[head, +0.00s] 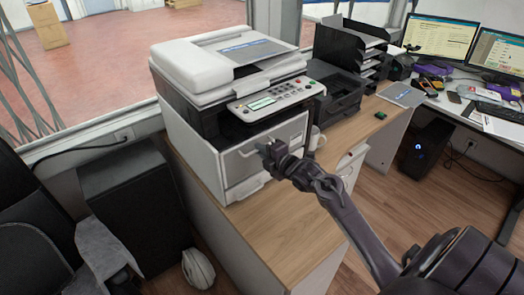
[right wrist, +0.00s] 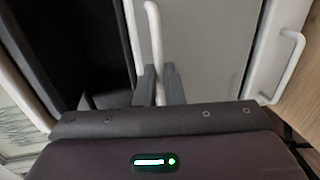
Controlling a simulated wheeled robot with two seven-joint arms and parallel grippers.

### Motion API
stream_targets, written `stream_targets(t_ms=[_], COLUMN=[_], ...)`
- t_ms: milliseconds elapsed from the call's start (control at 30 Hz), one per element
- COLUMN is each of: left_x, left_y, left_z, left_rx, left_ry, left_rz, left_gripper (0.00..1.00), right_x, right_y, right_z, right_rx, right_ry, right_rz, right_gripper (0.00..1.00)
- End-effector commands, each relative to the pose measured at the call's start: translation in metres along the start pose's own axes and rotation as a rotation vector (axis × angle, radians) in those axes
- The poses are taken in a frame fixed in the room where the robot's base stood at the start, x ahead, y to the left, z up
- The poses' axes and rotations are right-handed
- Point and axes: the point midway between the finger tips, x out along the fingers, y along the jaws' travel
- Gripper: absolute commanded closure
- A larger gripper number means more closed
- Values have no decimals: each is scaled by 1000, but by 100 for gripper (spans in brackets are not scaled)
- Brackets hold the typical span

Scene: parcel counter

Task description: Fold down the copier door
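The copier (head: 195,68) stands on a wooden counter, white with a dark middle section. Its front door (head: 291,131) is a grey panel in a white frame and looks upright, in line with the front. My right gripper (head: 266,152) is at this door in the head view. In the right wrist view the door (right wrist: 212,45) fills the middle, with its white bar handle (right wrist: 155,40) near one edge. The fingers of my right gripper (right wrist: 160,85) lie close on both sides of the handle, shut on it. My left gripper is not in view.
A lower drawer handle (right wrist: 290,65) sits beside the door. The wooden counter (head: 255,220) is bare in front of the copier. A black printer (head: 342,97) and letter trays (head: 352,45) stand to the right. A dark cabinet (head: 135,205) stands at the left.

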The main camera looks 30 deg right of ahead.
Motion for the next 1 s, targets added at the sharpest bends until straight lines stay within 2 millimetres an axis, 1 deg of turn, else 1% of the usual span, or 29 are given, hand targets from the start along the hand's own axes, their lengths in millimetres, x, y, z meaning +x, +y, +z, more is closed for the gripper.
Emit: stream_targets(t_ms=[367, 533, 667, 1000], left_x=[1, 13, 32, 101], left_y=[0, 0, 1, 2], left_z=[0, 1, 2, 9], left_rx=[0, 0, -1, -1], left_ry=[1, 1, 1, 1], left_rz=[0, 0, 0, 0], left_gripper=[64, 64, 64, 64], right_x=[0, -4, -10, -35], right_y=[-2, -9, -19, -49], right_z=[0, 0, 0, -1], right_rx=[0, 0, 0, 1], right_ry=[0, 0, 1, 2], right_rz=[0, 31, 90, 329], right_gripper=[100, 100, 100, 100])
